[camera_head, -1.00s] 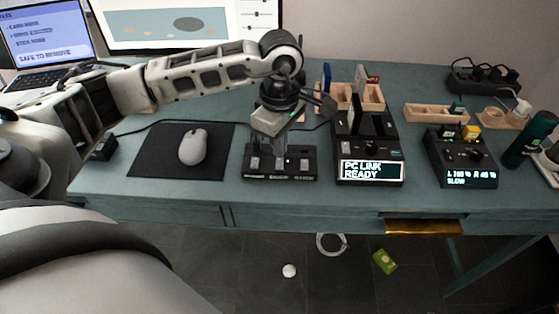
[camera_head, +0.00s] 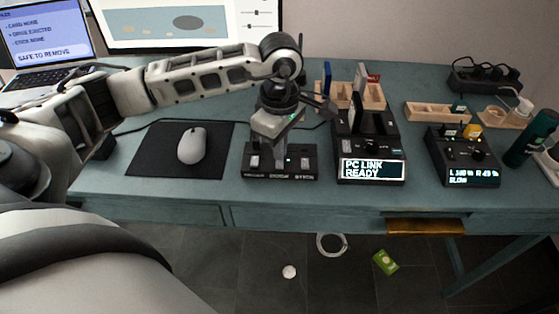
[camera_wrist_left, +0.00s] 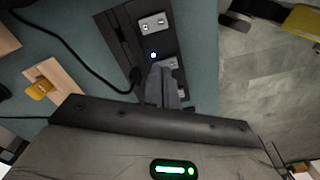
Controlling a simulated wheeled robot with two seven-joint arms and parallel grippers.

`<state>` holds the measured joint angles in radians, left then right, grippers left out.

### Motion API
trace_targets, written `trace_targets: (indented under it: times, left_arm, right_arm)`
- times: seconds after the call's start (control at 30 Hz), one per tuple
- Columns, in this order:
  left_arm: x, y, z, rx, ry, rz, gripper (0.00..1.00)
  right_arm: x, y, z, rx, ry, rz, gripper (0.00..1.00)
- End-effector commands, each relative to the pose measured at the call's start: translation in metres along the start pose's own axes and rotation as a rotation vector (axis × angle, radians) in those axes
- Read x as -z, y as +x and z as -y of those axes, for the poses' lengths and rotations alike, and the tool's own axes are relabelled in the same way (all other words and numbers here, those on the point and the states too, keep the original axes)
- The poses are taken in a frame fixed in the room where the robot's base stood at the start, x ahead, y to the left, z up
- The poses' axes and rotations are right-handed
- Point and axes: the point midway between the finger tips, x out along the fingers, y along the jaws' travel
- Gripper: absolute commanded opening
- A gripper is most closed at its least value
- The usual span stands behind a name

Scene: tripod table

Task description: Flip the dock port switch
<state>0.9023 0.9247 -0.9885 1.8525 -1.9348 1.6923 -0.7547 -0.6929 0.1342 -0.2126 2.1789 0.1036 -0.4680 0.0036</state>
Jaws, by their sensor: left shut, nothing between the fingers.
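The black dock port switch box (camera_head: 251,174) lies near the table's front edge, between the mouse mat and the PC LINK dock. In the left wrist view, the fingertips (camera_wrist_left: 162,74) are at or just above a grey switch (camera_wrist_left: 170,64) beside a small lit light (camera_wrist_left: 153,55). I cannot tell whether they touch. Another switch (camera_wrist_left: 152,23) is clear of them.
The dock (camera_head: 371,170) reads "PC LINK READY" and stands close to the right of the box. A mouse (camera_head: 192,146) on a dark mat (camera_head: 150,163) is to the left. A black control unit (camera_head: 467,164) and a green bottle (camera_head: 531,140) are farther right.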

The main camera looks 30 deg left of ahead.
Motion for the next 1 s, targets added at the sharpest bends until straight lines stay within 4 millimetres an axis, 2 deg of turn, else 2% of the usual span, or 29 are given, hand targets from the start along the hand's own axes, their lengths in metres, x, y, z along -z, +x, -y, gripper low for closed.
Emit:
trace_targets:
  times: [0.57,1.0]
  left_arm:
    - [0.0,0.006,0.0,0.001,0.0,0.0,0.0]
    - [0.0,-0.026,0.0,-0.001,-0.001,-0.001,0.0]
  right_arm:
    - [-0.004,0.003,-0.001,0.0,0.0,-0.001,0.0]
    - [0.013,-0.008,0.002,0.0,0.0,0.0,0.0]
